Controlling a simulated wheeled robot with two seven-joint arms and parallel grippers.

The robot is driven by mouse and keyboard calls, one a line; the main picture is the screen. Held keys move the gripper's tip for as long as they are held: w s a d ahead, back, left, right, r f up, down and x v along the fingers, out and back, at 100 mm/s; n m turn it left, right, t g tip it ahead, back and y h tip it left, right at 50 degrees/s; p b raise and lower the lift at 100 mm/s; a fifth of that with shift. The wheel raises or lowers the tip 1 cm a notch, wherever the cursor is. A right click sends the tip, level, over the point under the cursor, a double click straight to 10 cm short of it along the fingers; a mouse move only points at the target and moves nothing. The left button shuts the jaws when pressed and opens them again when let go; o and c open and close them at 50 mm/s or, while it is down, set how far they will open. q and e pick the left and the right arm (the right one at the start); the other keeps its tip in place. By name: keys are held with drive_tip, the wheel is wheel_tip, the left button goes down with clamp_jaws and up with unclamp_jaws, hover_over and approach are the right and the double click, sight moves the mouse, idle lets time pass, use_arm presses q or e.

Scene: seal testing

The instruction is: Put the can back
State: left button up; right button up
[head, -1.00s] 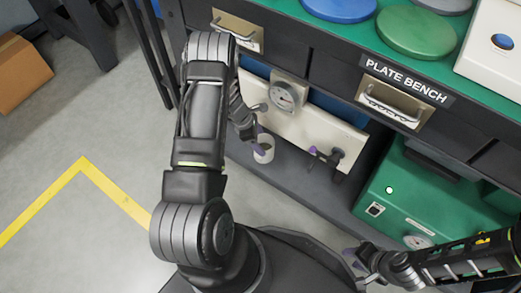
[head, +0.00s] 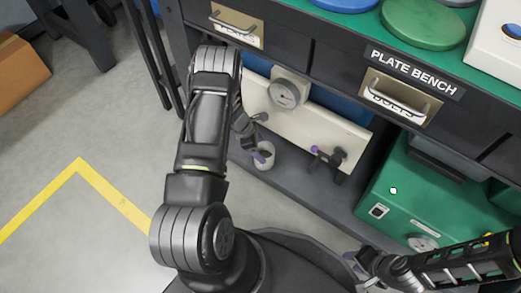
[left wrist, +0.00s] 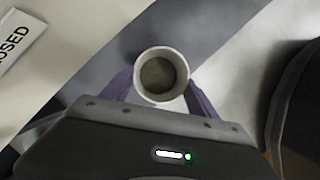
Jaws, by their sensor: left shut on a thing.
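The can (head: 265,157) is a small pale, open-topped cylinder, with its opening facing up in the head view. My left gripper (head: 258,150) is shut on it, in front of the bench's low shelf. In the left wrist view the can (left wrist: 162,75) sits between the two purple fingers of the left gripper (left wrist: 161,92), and its dark inside shows. I cannot tell whether its base touches the shelf. My right gripper (head: 356,262) is low at the right, partly hidden, and its opening is unclear.
The plate bench (head: 415,72) has drawers above a low dark shelf (head: 300,190). A green case (head: 400,205) is at the right. Open floor lies left.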

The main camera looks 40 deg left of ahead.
use_arm(q)
drive_tip(key=shift+f, duration=0.1)
drive_tip(key=o, duration=1.9)
drive_tip(key=shift+c, duration=0.2)
drive_tip(key=p+v, duration=0.4)
drive_tip(key=v, duration=0.8)
drive_tip(key=shift+p, duration=0.4)
